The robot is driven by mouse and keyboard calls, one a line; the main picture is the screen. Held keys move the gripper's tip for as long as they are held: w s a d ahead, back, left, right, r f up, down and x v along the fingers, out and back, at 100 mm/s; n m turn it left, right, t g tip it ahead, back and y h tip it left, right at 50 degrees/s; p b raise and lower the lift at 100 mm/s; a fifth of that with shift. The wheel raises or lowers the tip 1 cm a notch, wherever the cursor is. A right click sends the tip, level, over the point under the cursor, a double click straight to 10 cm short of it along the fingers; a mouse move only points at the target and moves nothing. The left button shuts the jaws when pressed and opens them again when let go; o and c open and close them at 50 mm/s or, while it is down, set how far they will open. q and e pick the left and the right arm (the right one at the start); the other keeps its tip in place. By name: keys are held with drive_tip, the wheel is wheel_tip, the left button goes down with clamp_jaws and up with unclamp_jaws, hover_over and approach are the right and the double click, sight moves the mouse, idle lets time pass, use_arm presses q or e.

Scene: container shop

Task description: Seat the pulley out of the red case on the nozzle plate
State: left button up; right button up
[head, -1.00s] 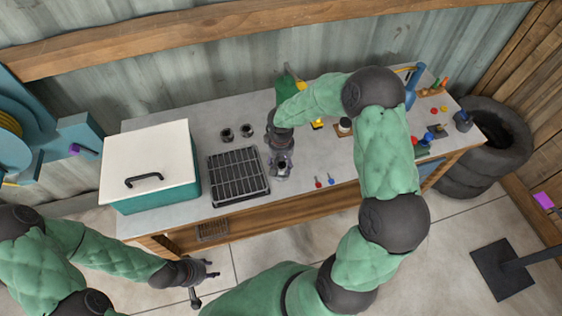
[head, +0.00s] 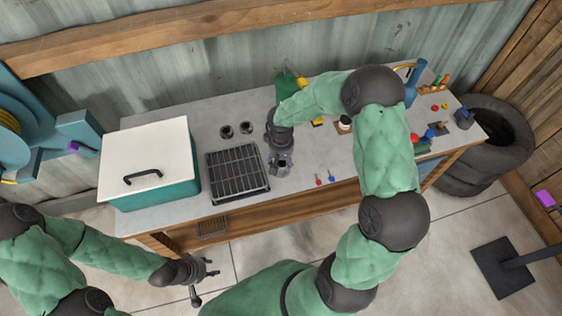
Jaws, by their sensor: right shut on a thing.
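My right gripper (head: 281,165) points down over the worktable, just right of the black grid rack. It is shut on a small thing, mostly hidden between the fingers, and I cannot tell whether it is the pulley. Its height above the tabletop is unclear. My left gripper (head: 213,268) is open and empty, over the floor in front of the table. I cannot make out a red case or clearly identify the nozzle plate; my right arm covers part of the table.
A teal box (head: 155,192) with a white lid stands at the table's left end. The black grid rack (head: 238,174) lies beside it, with two dark cups (head: 227,131) behind. Red and blue pins (head: 331,178) lie near the front edge. Small tools crowd the right end.

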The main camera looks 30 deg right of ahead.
drive_tip(key=shift+f, duration=0.1)
drive_tip(key=o, duration=1.4)
wheel_tip(320, 180, up, 12)
